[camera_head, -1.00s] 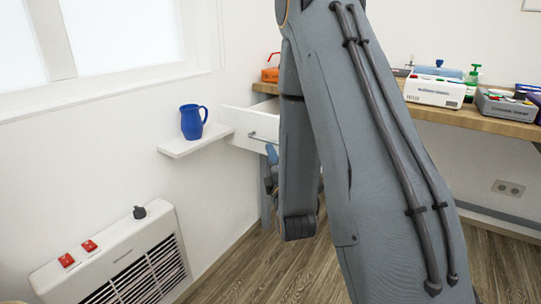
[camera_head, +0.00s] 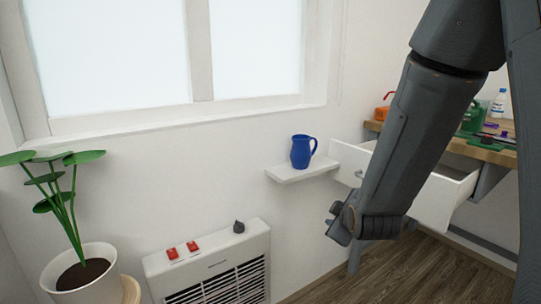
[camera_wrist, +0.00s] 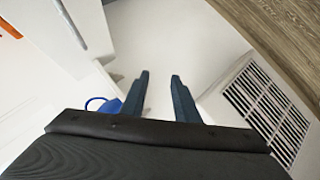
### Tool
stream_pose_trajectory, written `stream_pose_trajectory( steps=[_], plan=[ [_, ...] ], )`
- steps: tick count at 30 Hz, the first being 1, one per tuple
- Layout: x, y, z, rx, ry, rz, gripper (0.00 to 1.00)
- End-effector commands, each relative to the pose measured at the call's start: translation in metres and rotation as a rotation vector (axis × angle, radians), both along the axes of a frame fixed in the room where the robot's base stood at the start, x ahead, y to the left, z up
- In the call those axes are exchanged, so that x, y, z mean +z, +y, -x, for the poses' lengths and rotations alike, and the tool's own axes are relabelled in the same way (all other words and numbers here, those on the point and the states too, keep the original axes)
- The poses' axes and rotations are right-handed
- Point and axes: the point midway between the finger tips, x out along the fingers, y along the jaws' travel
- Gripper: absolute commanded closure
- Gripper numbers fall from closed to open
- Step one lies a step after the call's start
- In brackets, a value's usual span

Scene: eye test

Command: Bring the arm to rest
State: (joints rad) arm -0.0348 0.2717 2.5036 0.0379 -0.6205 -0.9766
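My gripper (camera_head: 340,222) hangs at the end of my arm in the head view, in front of the wall, below and right of a small white shelf (camera_head: 290,175). In the wrist view my gripper (camera_wrist: 160,76) shows two dark blue-grey fingers standing apart, with only pale wall seen between them. A blue mug (camera_head: 302,152) stands upright on the shelf, apart from the gripper. Part of the mug (camera_wrist: 103,103) shows just left of the fingers in the wrist view; the rest is hidden by my wrist.
A white drawer (camera_head: 450,199) stands open under the wooden bench (camera_head: 490,152), partly hidden behind my arm. A white heater (camera_head: 200,262) with red switches stands against the wall. A potted plant (camera_head: 85,285) is at far left. Wooden floor (camera_head: 430,270) shows at lower right.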

Motion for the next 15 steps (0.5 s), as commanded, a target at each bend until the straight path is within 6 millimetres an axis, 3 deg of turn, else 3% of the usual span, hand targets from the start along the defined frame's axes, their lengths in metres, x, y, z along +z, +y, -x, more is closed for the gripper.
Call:
stream_pose_trajectory(
  steps=[6, 15],
  plan=[
    [0.004, 0.047, 0.066, -0.106, 0.300, -0.221, 0.72],
    [0.020, 0.082, 0.186, -0.342, 0.689, -0.375, 0.72]
  ],
)
